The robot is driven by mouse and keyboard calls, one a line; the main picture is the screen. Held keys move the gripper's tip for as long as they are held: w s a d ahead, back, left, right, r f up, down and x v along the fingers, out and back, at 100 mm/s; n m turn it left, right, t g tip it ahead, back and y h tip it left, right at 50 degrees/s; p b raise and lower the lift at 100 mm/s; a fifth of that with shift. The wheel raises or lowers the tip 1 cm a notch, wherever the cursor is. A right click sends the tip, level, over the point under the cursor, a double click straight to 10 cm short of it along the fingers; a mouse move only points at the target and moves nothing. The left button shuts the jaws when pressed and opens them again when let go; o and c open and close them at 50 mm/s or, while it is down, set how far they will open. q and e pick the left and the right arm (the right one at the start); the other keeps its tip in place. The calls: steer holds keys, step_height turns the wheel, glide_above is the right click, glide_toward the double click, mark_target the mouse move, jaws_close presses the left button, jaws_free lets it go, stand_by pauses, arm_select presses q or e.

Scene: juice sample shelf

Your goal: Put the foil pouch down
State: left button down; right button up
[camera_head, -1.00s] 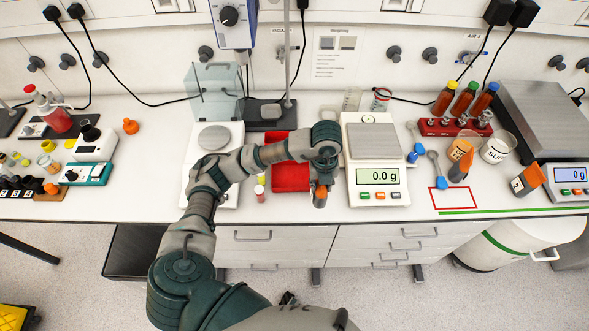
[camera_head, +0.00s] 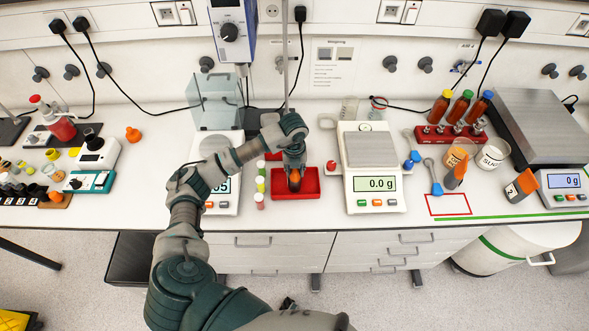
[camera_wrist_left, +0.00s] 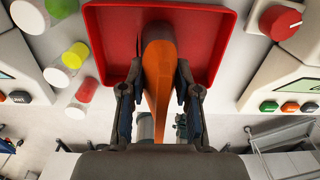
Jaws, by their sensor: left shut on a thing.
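The foil pouch (camera_head: 294,183) shows as a small orange patch under my left gripper (camera_head: 294,172) in the head view. In the left wrist view the pouch (camera_wrist_left: 158,75) is a long orange shape standing between the two fingers (camera_wrist_left: 157,105). My left gripper is shut on it, pointing down over the red tray (camera_head: 312,184). The tray also fills the top of the wrist view (camera_wrist_left: 220,30). The pouch's lower end is over the tray floor; I cannot tell whether it touches. My right gripper is not in view.
A balance reading 0.0 g (camera_head: 376,198) stands right of the tray. Another balance (camera_head: 222,207) and small capped vials (camera_head: 260,185) stand left of it. Two more orange-topped pouches (camera_head: 455,177) (camera_head: 522,184) stand at the right, near a red outlined square (camera_head: 448,205).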

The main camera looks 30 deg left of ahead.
arm_select(q)
steer(key=shift+d, duration=0.15)
steer(key=c, duration=1.1)
jaws_free()
steer(key=shift+o, duration=1.4)
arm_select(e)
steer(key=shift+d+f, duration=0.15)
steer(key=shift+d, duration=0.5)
arm_select(q)
steer(key=shift+r, duration=0.1)
step_height(320, 180, up, 11)
steer(key=shift+f+b, duration=0.1)
steer(key=shift+b, duration=0.4)
steer(key=shift+s+a+r, duration=0.1)
steer(key=shift+a+r, duration=0.1)
steer(key=shift+r, duration=0.35)
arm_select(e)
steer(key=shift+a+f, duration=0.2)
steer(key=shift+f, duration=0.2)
